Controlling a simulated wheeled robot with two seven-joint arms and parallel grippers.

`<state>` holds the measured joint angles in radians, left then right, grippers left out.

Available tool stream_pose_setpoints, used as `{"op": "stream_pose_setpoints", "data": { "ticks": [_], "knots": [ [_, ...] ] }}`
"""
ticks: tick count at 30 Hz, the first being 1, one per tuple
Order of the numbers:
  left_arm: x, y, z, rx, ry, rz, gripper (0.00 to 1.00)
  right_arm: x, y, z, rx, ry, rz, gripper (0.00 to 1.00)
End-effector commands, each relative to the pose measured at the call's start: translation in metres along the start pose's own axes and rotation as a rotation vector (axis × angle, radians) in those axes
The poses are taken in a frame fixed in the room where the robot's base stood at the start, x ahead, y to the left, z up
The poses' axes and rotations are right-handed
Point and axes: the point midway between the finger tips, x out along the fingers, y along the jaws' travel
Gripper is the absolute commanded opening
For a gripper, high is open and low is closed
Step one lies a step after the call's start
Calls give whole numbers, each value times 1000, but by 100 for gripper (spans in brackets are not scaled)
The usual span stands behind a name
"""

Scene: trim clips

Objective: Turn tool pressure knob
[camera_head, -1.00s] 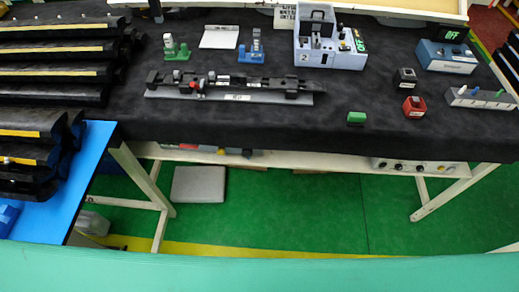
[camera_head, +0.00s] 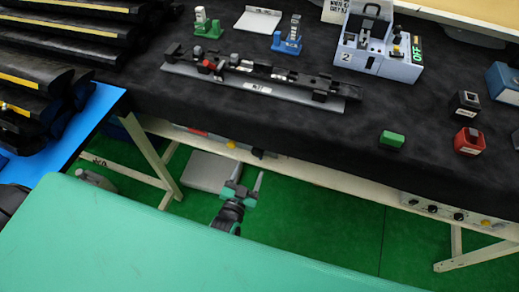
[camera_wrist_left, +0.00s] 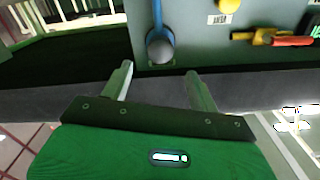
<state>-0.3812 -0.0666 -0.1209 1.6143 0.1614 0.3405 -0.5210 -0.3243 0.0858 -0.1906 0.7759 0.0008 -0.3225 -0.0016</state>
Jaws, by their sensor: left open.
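My left gripper (camera_head: 246,188) is open and empty, below the front edge of the black-covered table in the head view. In the left wrist view its two fingers (camera_wrist_left: 160,88) are spread apart, with a grey panel beyond them. The panel carries a yellow round part (camera_wrist_left: 228,5), a blue part with a grey ball-like end (camera_wrist_left: 160,48), and a yellow fitting (camera_wrist_left: 262,37) with a red handle (camera_wrist_left: 292,41). In the head view a small yellow part (camera_head: 231,145) shows under the table edge. I cannot tell which part is the pressure knob. My right gripper is not in view.
A strip with several knobs (camera_head: 445,211) hangs under the table at the right. On the table (camera_head: 310,125) stand a long rail fixture (camera_head: 255,88), a box marked 2 (camera_head: 380,60) and a green block (camera_head: 392,139). A grey box (camera_head: 210,170) lies on the green floor.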

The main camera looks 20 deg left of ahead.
Motion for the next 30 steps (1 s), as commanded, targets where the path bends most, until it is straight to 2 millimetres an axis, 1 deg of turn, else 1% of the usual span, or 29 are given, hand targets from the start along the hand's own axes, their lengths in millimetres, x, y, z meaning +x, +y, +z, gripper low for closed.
{"op": "stream_pose_setpoints", "data": {
  "ticks": [1, 9, 15, 21, 30],
  "knots": [
    [11, 0, -2, 0, 2, -1, 60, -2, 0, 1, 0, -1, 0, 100],
    [59, 0, -1, 0, 1, 0, 60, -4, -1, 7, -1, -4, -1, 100],
    [85, 0, 0, -1, 0, 0, 60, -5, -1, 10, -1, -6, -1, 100],
    [97, 0, 0, -1, -1, 0, 60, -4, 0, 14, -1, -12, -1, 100],
    [98, 0, 1, -1, -2, 1, 60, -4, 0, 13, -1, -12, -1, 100]
  ]
}}
